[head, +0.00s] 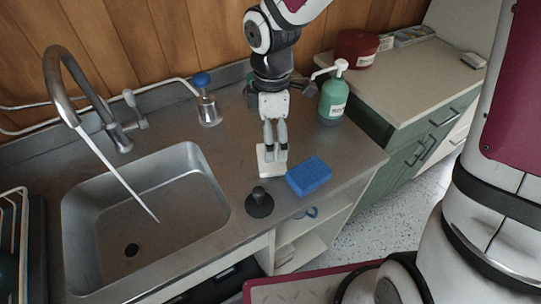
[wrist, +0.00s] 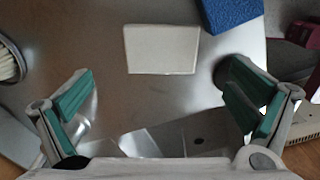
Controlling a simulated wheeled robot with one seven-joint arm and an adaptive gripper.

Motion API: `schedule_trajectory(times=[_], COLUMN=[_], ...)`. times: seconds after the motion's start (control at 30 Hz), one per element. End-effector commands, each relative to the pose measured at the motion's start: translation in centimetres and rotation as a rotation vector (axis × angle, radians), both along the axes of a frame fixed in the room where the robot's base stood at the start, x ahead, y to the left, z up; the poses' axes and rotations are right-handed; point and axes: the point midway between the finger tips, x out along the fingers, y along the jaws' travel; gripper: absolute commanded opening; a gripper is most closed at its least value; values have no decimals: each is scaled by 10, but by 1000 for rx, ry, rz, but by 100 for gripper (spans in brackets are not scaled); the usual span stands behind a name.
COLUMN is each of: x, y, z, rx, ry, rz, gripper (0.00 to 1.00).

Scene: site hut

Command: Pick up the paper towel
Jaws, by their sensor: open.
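A flat white rectangular piece, seemingly the paper towel (head: 265,169), lies on the steel counter between the sink and the blue sponge. In the wrist view the white piece (wrist: 161,50) lies flat, ahead of the fingertips and roughly between their lines. My gripper (head: 275,151) points down over it in the head view and hides part of it. In the wrist view my gripper (wrist: 160,95) is open, with two green-padded fingers wide apart and nothing between them. I cannot tell the exact height of the fingertips above the piece.
The blue sponge (head: 309,176) lies close beside the white piece. A black knobbed object (head: 259,203) stands near the front edge. A green pump bottle (head: 333,97) and a blue-topped item (head: 206,103) stand behind. The sink (head: 190,160), with its faucet (head: 62,85), is left.

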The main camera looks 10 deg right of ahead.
Motion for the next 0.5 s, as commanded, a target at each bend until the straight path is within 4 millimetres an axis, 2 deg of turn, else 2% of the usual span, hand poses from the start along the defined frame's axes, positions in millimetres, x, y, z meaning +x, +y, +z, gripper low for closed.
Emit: schedule_trajectory(times=[0.03, 0.27, 0.5], x=[0, 0, -2], y=[0, 0, 1], z=[-7, -21, -55], rx=[0, 0, -1], ry=[1, 1, 2], rz=[2, 0, 0], gripper=[100, 100, 100])
